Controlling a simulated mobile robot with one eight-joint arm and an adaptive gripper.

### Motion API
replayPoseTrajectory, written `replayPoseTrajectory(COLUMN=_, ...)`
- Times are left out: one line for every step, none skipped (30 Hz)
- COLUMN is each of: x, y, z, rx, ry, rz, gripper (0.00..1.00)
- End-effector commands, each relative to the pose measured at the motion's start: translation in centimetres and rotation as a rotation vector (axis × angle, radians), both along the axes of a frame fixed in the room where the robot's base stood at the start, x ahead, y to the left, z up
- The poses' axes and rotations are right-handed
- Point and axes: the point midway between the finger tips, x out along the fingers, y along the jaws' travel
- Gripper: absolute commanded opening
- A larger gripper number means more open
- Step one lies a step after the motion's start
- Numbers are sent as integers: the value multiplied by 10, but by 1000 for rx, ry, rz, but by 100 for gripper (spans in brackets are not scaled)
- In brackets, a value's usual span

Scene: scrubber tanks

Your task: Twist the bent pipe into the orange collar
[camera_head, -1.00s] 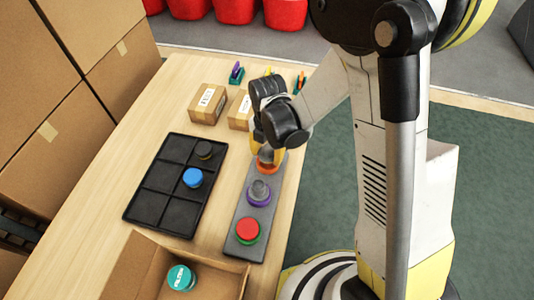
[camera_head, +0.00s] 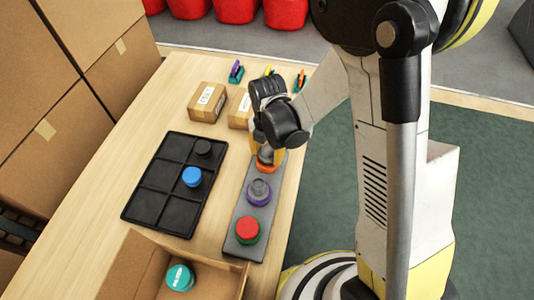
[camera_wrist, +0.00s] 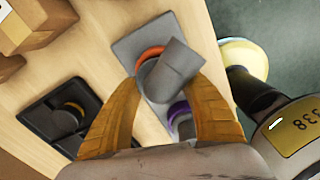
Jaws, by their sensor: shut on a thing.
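The bent pipe (camera_wrist: 172,70) is a grey elbow, seen between my fingers in the wrist view. Its lower end is at the orange collar (camera_wrist: 149,53), with the orange rim showing behind it. How deep it sits in the collar is hidden. My gripper (camera_wrist: 163,100) is shut on the pipe with its yellow-orange fingers on either side. In the head view, my gripper (camera_head: 260,146) points down over the orange collar (camera_head: 266,167) at the far end of the grey strip (camera_head: 241,218).
The strip also bears a purple collar (camera_head: 258,198) with a grey piece and a green collar with a red cap (camera_head: 247,229). A black tray (camera_head: 154,204) holding blue and dark caps lies left. Small cartons (camera_head: 207,102) stand behind; an open box (camera_head: 128,272) is in front.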

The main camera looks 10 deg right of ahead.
Motion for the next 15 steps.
replayPoseTrajectory(x=0, y=0, z=0, rx=0, ry=0, rz=0, gripper=19)
replayPoseTrajectory(x=0, y=0, z=0, rx=0, ry=0, rz=0, gripper=19)
replayPoseTrajectory(x=0, y=0, z=0, rx=0, ry=0, rz=0, gripper=19)
replayPoseTrajectory(x=0, y=0, z=0, rx=0, ry=0, rz=0, gripper=19)
replayPoseTrajectory(x=0, y=0, z=0, rx=0, ry=0, rz=0, gripper=19)
replayPoseTrajectory(x=0, y=0, z=-1, rx=0, ry=0, rz=0, gripper=19)
replayPoseTrajectory(x=0, y=0, z=-1, rx=0, ry=0, rz=0, gripper=19)
replayPoseTrajectory(x=0, y=0, z=-2, rx=0, ry=0, rz=0, gripper=19)
replayPoseTrajectory(x=0, y=0, z=-3, rx=0, ry=0, rz=0, gripper=19)
replayPoseTrajectory(x=0, y=0, z=-4, rx=0, ry=0, rz=0, gripper=19)
replayPoseTrajectory(x=0, y=0, z=-5, rx=0, ry=0, rz=0, gripper=19)
replayPoseTrajectory(x=0, y=0, z=-6, rx=0, ry=0, rz=0, gripper=19)
replayPoseTrajectory(x=0, y=0, z=-7, rx=0, ry=0, rz=0, gripper=19)
replayPoseTrajectory(x=0, y=0, z=-7, rx=0, ry=0, rz=0, gripper=19)
replayPoseTrajectory(x=0, y=0, z=-8, rx=0, ry=0, rz=0, gripper=19)
